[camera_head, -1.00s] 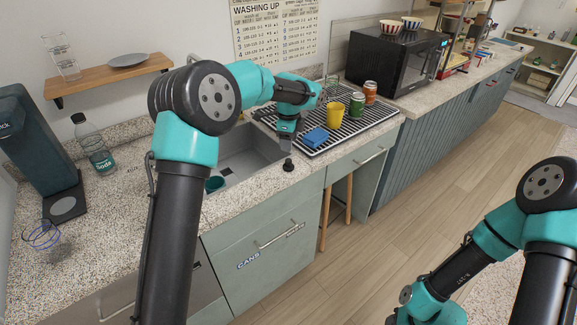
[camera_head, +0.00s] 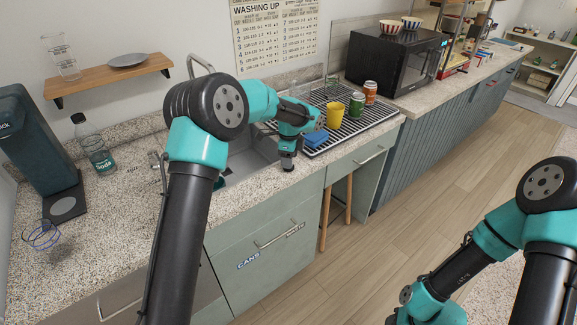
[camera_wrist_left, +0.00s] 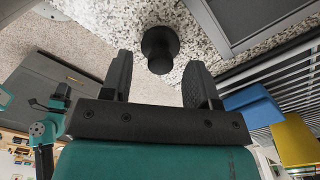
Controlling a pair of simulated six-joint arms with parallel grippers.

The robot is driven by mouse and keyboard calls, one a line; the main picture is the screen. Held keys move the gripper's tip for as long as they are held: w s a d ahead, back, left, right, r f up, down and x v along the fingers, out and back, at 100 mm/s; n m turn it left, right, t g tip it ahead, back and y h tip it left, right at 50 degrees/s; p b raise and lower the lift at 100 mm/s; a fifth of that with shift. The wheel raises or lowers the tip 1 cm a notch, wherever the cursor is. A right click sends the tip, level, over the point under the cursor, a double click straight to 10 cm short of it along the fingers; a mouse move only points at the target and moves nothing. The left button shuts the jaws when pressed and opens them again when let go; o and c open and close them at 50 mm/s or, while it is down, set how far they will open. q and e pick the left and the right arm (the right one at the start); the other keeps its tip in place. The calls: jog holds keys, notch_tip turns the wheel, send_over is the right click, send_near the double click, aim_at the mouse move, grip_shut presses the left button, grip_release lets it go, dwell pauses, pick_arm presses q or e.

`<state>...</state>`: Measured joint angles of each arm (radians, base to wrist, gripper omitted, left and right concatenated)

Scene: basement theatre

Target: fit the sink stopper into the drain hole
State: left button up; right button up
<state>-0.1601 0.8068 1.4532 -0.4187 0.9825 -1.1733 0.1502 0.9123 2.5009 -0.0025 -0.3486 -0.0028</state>
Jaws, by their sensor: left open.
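The sink stopper, a small black knobbed piece, stands upright on the speckled counter beside the sink; it shows in the left wrist view (camera_wrist_left: 160,48). My left gripper (camera_head: 288,158) is over it in the head view, largely covering it. In the left wrist view the two fingers of this gripper (camera_wrist_left: 157,78) are apart, with the stopper just beyond their tips, between their lines. The grey sink basin (camera_head: 247,162) is partly behind my left arm. I cannot make out the drain hole now. My right arm is at lower right; its gripper is out of frame.
A soda bottle (camera_head: 95,146) stands at left. The faucet (camera_head: 200,64) rises behind my arm.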

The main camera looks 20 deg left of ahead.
pick_arm(q)
jog(key=shift+f, duration=0.7)
jog(key=shift+c, duration=0.4)
jog(key=c, duration=0.9)
